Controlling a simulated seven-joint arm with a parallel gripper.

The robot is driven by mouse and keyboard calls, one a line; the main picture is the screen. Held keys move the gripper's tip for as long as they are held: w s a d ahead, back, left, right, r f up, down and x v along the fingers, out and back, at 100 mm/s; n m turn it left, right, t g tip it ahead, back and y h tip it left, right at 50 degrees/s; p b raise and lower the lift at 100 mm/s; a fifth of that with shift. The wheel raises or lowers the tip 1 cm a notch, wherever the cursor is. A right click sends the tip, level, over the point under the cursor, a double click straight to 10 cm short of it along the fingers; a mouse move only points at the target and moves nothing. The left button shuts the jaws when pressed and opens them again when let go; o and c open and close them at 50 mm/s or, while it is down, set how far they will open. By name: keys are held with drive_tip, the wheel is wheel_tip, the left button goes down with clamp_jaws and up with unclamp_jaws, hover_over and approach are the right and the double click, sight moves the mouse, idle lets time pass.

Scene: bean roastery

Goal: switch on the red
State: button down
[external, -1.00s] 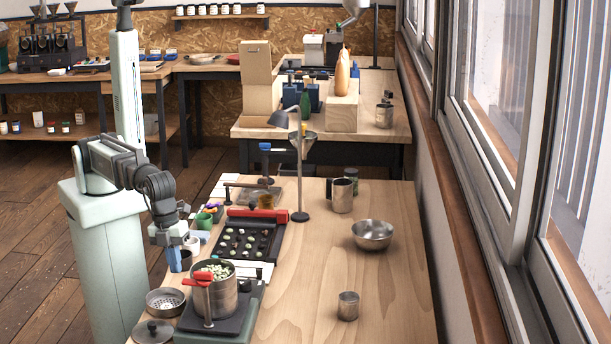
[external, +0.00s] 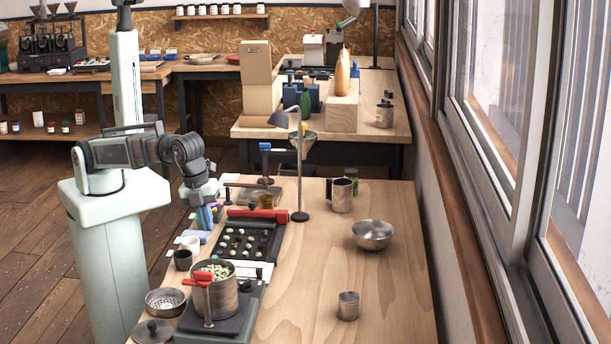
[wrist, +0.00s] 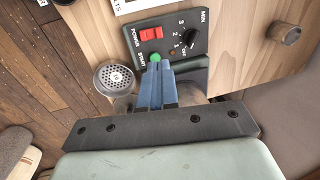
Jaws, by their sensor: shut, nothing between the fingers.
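In the wrist view, a dark control panel (wrist: 170,45) on a wooden surface carries a red switch (wrist: 151,33) beside the word POWER. A round green button (wrist: 155,57) marked START sits just below it, and a black knob (wrist: 190,34) with numbers is to the right. My gripper (wrist: 162,66) is shut and empty, its blue fingers pointing at the panel. The fingertips appear just below the green button in the picture; whether they touch the panel cannot be told. In the external view, my gripper (external: 206,222) is over the bench's left edge; I cannot make out the panel there.
A perforated metal piece (wrist: 115,78) is left of the fingers in the wrist view. In the external view, a black tray (external: 245,243) with several beans and a metal pot (external: 222,295) of beans stand nearby. The bench's right side is mostly clear around a steel bowl (external: 372,234).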

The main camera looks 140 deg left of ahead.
drive_tip(key=shift+w+a+f, duration=0.3)
drive_tip(key=shift+f, duration=2)
drive_tip(key=shift+w+a+f, duration=0.25)
drive_tip(key=shift+f, duration=2.05)
drive_tip(key=shift+w+a+f, duration=0.3)
drive_tip(key=shift+f, duration=2)
drive_tip(key=shift+w+a+f+g+h, duration=0.15)
drive_tip(key=shift+w+f+g+h, duration=0.05)
drive_tip(key=shift+f+g+h, duration=0.1)
drive_tip(key=shift+s+r, duration=0.1)
drive_tip(key=shift+s, duration=0.15)
drive_tip(key=shift+s+d+r, duration=0.1)
drive_tip(key=shift+s+d, duration=0.3)
drive_tip(key=shift+d, duration=0.15)
drive_tip(key=shift+r, duration=0.15)
wheel_tip(320, 180, up, 14)
drive_tip(key=w+a, duration=0.1)
drive_tip(key=shift+w+a+f, duration=0.2)
drive_tip(key=shift+w+a, duration=0.15)
